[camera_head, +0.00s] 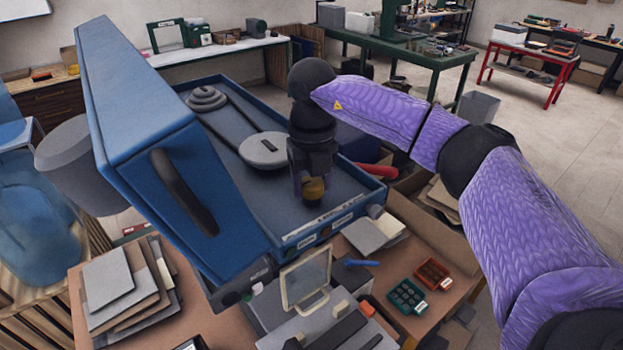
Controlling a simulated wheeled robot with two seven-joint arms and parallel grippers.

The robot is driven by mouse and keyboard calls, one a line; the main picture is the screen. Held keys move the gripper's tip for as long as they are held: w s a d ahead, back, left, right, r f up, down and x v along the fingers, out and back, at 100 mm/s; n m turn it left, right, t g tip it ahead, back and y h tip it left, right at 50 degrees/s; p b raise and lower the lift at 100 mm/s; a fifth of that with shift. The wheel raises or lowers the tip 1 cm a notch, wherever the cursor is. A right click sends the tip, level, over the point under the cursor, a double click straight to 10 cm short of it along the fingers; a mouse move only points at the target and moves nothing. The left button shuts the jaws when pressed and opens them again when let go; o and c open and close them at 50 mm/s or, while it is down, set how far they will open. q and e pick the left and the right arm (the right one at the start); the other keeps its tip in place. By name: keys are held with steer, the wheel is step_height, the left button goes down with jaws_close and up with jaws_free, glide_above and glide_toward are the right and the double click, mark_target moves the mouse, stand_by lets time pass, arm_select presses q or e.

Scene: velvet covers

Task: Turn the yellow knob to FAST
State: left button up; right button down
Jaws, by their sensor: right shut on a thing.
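The yellow knob (314,188) shows as a small rounded yellow-brown piece near the front edge of the blue machine tray (225,125). My right gripper (306,186) reaches down from above and is shut on the knob. Its fingers and wrist hide much of the knob, so which way it points cannot be told. Small pale labels (307,241) sit on the tray's front face, too small to read. My left gripper is not in view.
A blue lid (140,130) with a dark handle stands open at left. Grey pulleys (264,149) and a belt lie inside the tray. A bench below holds a small screen (306,277), grey sheets (108,277) and small bins (432,273). Open floor lies at right.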

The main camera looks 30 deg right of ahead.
mark_target(312, 180)
steer(key=shift+m, duration=0.8)
steer(key=shift+c, duration=0.4)
jaws_free()
steer(key=shift+r, duration=0.1)
step_height(312, 180, up, 9)
steer(key=shift+r+b, duration=0.1)
steer(key=shift+b, duration=0.3)
steer(key=shift+r, duration=0.35)
steer(key=shift+f, duration=0.1)
